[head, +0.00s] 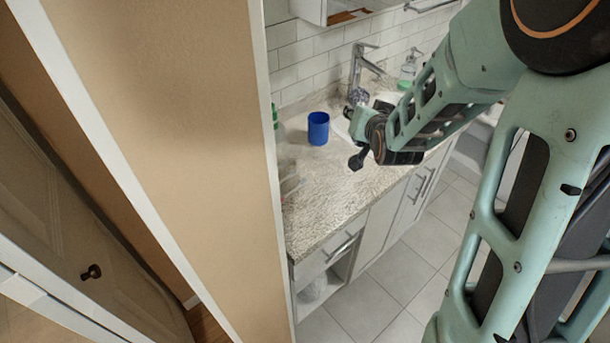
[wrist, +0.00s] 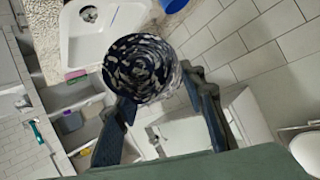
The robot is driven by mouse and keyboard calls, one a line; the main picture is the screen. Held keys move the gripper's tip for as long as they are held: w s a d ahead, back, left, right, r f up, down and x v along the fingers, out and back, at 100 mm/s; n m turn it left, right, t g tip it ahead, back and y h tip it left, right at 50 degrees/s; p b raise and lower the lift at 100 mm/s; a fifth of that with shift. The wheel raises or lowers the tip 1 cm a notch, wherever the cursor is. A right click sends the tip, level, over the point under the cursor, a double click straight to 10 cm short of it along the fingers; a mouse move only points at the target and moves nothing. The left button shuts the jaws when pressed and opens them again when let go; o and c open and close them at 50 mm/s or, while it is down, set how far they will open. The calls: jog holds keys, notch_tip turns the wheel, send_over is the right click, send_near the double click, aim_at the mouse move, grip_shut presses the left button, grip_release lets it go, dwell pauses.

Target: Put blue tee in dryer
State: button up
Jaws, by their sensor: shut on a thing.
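My gripper (head: 358,128) is over the bathroom counter in the head view. Most of the bundle is hidden there by the gripper. I see no dryer in either view.
A blue cup (head: 318,128) stands on the speckled counter (head: 325,195), left of my gripper. A faucet (head: 360,65) and a soap dispenser (head: 408,68) are behind. A beige wall (head: 200,130) edge stands close on the left. The tiled floor (head: 395,280) is clear.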

jog(key=s+a+f+n+y+b, duration=0.1)
jog(key=a+f+n+y+b, duration=0.15)
jog(key=a+b, duration=0.4)
jog(key=s+a+f+n+g+y+b, duration=0.1)
jog(key=a+f+b, duration=0.3)
jog(key=a+b, duration=0.25)
jog(key=s+a+f+n+y+b, duration=0.1)
jog(key=s+a+f+b, duration=0.15)
jog(key=a+b, duration=0.4)
send_over(325, 180)
jog(key=shift+g, duration=0.3)
jog(key=f, duration=0.9)
jog(key=shift+s+a+f, duration=0.2)
jog(key=shift+a+f, duration=0.15)
jog(key=shift+w+d+f+b, duration=0.1)
jog(key=shift+d+f+b, duration=0.1)
jog(key=shift+f, duration=0.45)
jog(key=shift+w+d+f+b, duration=0.1)
jog(key=shift+f+b, duration=0.1)
jog(key=shift+f, duration=0.45)
jog(key=shift+d+f+b, duration=0.15)
jog(key=shift+f+b, duration=0.05)
jog(key=shift+f, duration=0.45)
jog(key=shift+f, duration=0.2)
jog(key=o, duration=1.3)
